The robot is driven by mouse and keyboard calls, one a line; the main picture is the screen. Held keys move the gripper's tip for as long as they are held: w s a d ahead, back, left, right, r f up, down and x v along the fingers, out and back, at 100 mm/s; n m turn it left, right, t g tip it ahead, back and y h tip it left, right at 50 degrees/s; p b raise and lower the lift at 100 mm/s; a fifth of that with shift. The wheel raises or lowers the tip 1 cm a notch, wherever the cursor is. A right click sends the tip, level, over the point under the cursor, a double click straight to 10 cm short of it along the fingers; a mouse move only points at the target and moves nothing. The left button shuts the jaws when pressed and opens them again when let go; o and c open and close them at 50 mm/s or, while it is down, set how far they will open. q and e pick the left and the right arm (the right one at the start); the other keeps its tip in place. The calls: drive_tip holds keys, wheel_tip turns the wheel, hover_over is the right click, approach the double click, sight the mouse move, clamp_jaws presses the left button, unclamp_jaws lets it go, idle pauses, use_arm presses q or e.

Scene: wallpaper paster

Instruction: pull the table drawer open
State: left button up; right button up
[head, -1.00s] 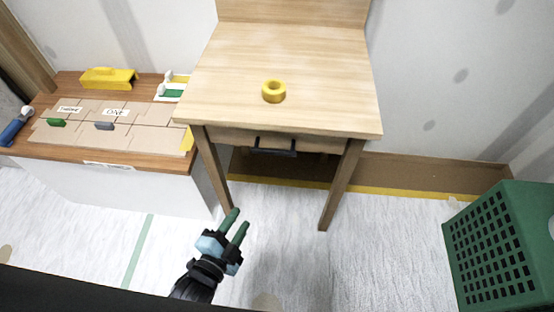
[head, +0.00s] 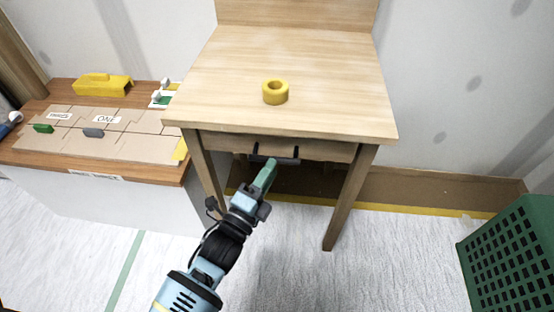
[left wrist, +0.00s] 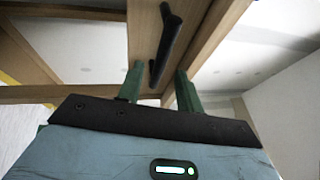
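The wooden table (head: 285,60) stands ahead of me. Its drawer front (head: 222,143) sits under the tabletop and looks shut. A dark bar handle (head: 285,161) is on the front, and it also shows in the left wrist view (left wrist: 172,38). My left gripper (head: 268,174) is at the handle, pointing up at it from below. In the left wrist view its two green fingers (left wrist: 160,80) are apart, and the handle's lower end appears between them. I cannot tell whether they touch it. My right gripper is not in view.
A yellow ring (head: 275,92) lies on the tabletop. To the left is a low cabinet (head: 170,172) with cardboard pieces and a yellow block (head: 102,86). A green basket (head: 510,255) stands at the right. The table's front legs flank the gripper; the floor in front is clear.

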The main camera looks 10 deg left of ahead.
sight(277, 158)
use_arm(q)
drive_tip(key=shift+x, duration=2.1)
clamp_jaws()
